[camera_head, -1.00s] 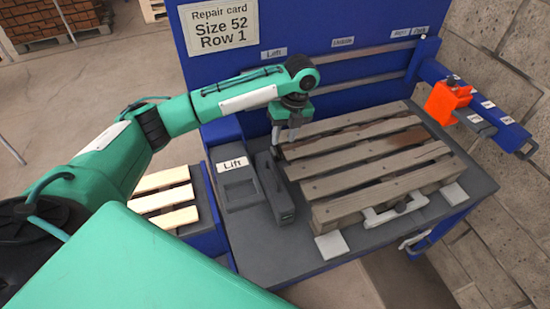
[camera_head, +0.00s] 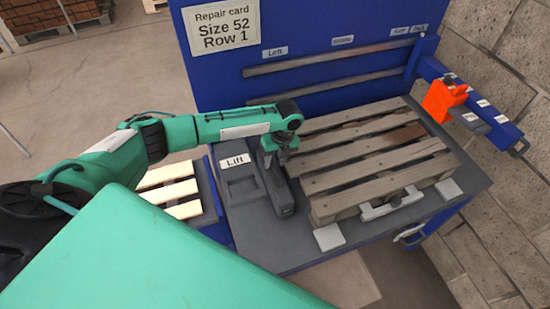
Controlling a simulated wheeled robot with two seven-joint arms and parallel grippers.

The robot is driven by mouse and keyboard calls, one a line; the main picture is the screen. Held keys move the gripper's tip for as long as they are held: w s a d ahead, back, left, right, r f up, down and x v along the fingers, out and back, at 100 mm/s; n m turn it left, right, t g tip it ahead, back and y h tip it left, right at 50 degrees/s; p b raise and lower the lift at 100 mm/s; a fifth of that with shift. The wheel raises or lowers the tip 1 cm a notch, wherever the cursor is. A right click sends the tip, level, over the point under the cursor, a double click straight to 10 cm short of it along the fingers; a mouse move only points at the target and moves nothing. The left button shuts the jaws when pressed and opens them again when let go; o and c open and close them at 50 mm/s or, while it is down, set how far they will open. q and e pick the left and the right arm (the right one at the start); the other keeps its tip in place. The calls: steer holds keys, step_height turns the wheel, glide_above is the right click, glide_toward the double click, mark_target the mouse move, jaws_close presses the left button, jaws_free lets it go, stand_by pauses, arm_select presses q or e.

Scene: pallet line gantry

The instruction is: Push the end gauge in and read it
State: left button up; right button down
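A dark grey block (camera_head: 281,198) stands on the bench at the left end of the wooden pallet (camera_head: 352,181); it looks like the end gauge, but I see no marking on it that says so. No reading can be made out. My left gripper (camera_head: 276,161) points down at the block's far end, by the pallet's left edge. It partly hides that end. Whether it touches the block, and whether its fingers are apart, I cannot tell. My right gripper is out of view.
A grey panel labelled Lift (camera_head: 236,161) lies left of the block. A white bar with a dark knob (camera_head: 396,201) sits at the pallet's front. An orange device (camera_head: 441,103) is on the blue rail at right. The repair card (camera_head: 224,27) reads Size 52, Row 1.

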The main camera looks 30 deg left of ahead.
arm_select(q)
steer(key=shift+f, duration=0.15)
jaws_close()
steer(key=shift+w+d+b, duration=0.3)
steer(key=shift+w+d, duration=0.4)
steer(key=shift+w, duration=0.05)
steer(key=shift+c, duration=1.6)
jaws_free()
steer(key=o, duration=0.3)
steer(key=shift+w+d, duration=0.15)
